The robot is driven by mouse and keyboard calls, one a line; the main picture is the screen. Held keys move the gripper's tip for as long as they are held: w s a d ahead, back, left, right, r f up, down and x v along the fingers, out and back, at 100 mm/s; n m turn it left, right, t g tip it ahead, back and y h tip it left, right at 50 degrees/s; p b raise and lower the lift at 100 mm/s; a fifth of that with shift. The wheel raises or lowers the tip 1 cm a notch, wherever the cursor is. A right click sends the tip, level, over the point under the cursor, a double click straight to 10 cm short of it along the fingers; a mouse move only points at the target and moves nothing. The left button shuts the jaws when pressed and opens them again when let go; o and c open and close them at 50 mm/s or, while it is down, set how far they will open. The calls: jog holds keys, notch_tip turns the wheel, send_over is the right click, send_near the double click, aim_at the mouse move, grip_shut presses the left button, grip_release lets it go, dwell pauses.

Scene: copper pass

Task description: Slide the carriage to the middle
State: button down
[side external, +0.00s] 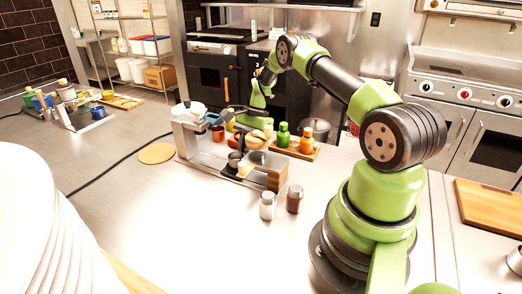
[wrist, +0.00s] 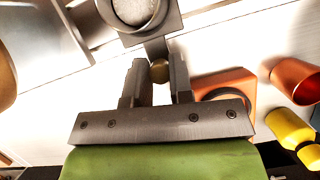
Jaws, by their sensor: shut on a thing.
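My gripper (wrist: 157,74) has its two fingers on either side of a small brass knob (wrist: 159,68) in the wrist view. The knob joins a grey square carriage (wrist: 170,22) that has a round, pale-filled cup in it, at the top of the view. In the side view my gripper (side external: 243,112) is over the back of a low rail fixture (side external: 212,158), which has a grey post at its left end and a wooden block at its right end. The carriage is too small and crowded there to place surely along the rail.
An orange-brown block with a round opening (wrist: 238,82), a copper cup (wrist: 294,80) and a yellow bottle (wrist: 290,128) are close on the right in the wrist view. Green (side external: 283,135) and orange (side external: 307,140) bottles stand behind the fixture; two shakers (side external: 267,206) stand in front.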

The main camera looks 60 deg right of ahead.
jog(key=shift+w, duration=1.15)
jog(key=c, duration=1)
grip_release()
jog(key=v, duration=1)
jog(key=shift+a, duration=0.1)
